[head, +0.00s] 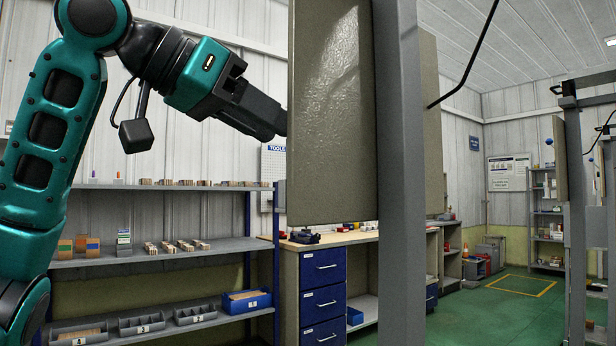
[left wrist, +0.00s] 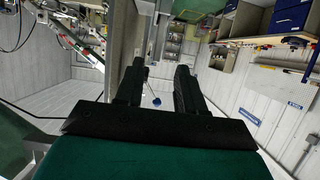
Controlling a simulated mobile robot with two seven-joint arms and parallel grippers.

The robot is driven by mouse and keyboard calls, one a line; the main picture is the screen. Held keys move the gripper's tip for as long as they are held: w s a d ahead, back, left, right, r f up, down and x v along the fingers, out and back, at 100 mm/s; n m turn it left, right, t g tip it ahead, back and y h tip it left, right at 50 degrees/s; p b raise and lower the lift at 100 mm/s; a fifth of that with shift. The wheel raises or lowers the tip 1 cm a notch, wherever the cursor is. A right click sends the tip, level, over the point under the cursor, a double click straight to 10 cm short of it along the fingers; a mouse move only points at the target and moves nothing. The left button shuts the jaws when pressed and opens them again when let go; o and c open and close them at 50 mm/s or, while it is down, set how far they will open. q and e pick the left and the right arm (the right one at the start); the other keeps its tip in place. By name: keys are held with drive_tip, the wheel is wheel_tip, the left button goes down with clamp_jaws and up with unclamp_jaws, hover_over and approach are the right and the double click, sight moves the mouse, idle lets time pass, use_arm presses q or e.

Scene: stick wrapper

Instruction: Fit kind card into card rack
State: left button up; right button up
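My left gripper (head: 268,118) reaches in from the upper left, its tip against or behind the edge of a large grey panel in the head view. In the left wrist view its two black fingers (left wrist: 160,68) stand apart with nothing held between them. A thin rod with a blue ball (left wrist: 156,101) shows through the gap, seemingly beyond the fingers. I cannot pick out the kind card or the card rack for certain. Small coloured packs (head: 93,246) stand on the middle shelf at the left. My right gripper is not in view.
The grey panel (head: 330,120) and a grey post (head: 400,200) block the middle of the head view. Shelving (head: 150,256) at the left holds numbered grey bins (head: 142,323) and a blue bin (head: 246,300). A blue drawer cabinet (head: 322,300) stands beyond. Green floor (head: 470,315) is open at right.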

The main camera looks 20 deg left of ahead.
use_arm(q)
drive_tip(key=b+x, duration=0.1)
drive_tip(key=x, duration=0.4)
drive_tip(key=shift+d+f, duration=0.1)
drive_tip(key=shift+d, duration=0.2)
drive_tip(key=shift+s, duration=0.1)
drive_tip(key=shift+c, duration=0.2)
clamp_jaws()
